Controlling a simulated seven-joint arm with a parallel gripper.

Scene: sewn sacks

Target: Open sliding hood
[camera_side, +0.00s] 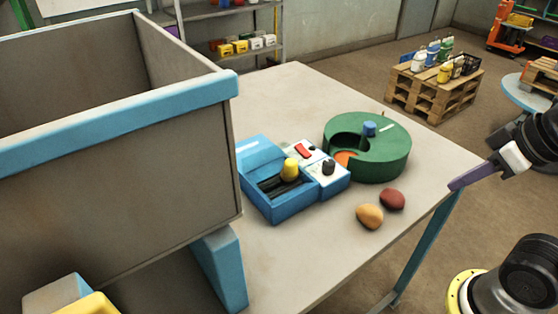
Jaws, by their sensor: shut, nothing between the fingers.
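A blue box-shaped device (283,208) sits on the table, with a smooth blue hood (259,158) over its back left part. Dark slots show in front of the hood, and a yellow knob (290,169) stands beside them. The device's white panel (318,160) carries a red switch (302,150) and a black knob (328,166). I cannot tell how far the hood can slide. My gripper (457,185), with purple fingers, is shut and empty at the table's right edge, well to the right of the device and touching nothing there.
A green round container (385,160) with a blue knob (369,128) and an orange inside stands right of the device. A yellowish lump (369,216) and a red lump (392,199) lie in front. A large blue-rimmed bin (150,165) blocks the left.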

